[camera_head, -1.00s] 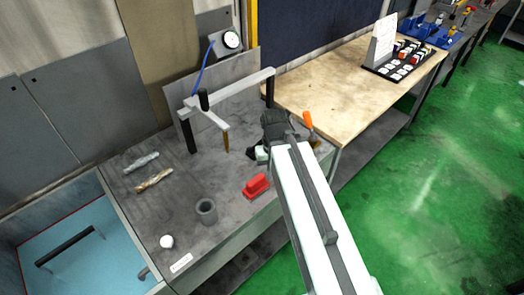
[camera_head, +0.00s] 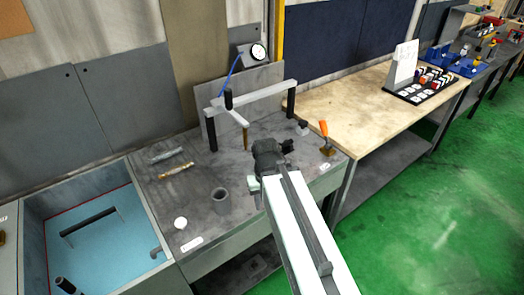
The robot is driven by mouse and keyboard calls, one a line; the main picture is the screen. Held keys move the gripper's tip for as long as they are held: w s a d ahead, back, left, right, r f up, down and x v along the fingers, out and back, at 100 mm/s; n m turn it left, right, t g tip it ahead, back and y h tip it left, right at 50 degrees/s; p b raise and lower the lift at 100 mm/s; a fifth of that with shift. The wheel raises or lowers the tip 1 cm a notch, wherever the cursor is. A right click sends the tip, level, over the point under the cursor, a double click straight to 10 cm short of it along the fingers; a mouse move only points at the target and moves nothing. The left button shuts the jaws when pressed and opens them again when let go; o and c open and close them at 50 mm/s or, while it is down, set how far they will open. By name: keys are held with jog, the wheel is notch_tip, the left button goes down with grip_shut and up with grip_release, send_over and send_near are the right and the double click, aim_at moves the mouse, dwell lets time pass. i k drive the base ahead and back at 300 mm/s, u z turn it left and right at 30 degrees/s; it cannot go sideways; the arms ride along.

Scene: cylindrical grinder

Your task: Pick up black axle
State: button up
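A long black rod (camera_head: 88,222) lies in the blue-floored basin at the left, at a slant, with a thin pale support near each end. It is the axle-like thing I can see. A short black cylinder (camera_head: 66,286) shows at the bottom left edge, partly cut off. My gripper (camera_head: 262,190) is at the end of my white arm, over the right part of the grey bench, far to the right of the basin. Its fingers are dark and seen from behind, so I cannot tell whether it is open or shut.
The grey bench (camera_head: 190,215) holds a grey cup (camera_head: 221,201), a white round piece (camera_head: 180,223), silver and brass shafts (camera_head: 176,171), and a gantry frame (camera_head: 250,93). An orange-handled tool (camera_head: 324,138) stands at the right. Green floor (camera_head: 400,235) is open at the right.

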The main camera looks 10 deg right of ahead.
aim_at(286, 143)
jog(key=u, duration=1.95)
jog(key=k, duration=1)
jog(key=z, duration=0.7)
jog(key=i, duration=1)
jog(key=u, duration=0.1)
